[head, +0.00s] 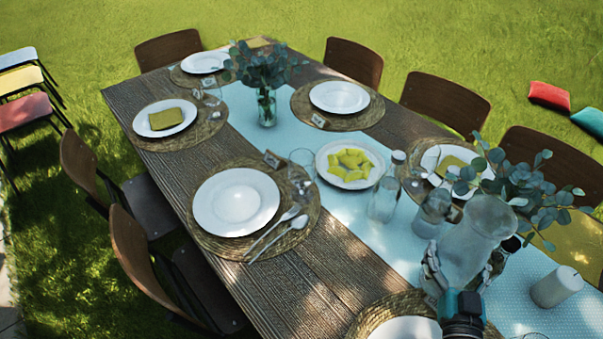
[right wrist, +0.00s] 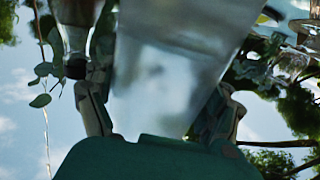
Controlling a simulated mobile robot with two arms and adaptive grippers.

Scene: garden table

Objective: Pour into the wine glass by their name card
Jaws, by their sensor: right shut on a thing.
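My right gripper (head: 462,272) is shut on a cloudy glass pitcher (head: 478,232) over the light blue runner at the lower right. In the right wrist view the pitcher (right wrist: 165,85) fills the space between the fingers (right wrist: 158,118). I cannot tell its contents. A wine glass (head: 302,163) stands beside a name card (head: 272,158) at the near left place setting. Another glass (head: 430,158) stands at the right setting, and one (head: 211,92) at the far left setting. More name cards lie by the far settings (head: 319,121) (head: 195,94). Their writing is too small to read. My left gripper is out of view.
A plate of yellow pieces (head: 350,164), a clear bottle (head: 384,200) and a glass vessel (head: 432,214) stand left of the pitcher. Bare wood (head: 300,290) lies at the near left.

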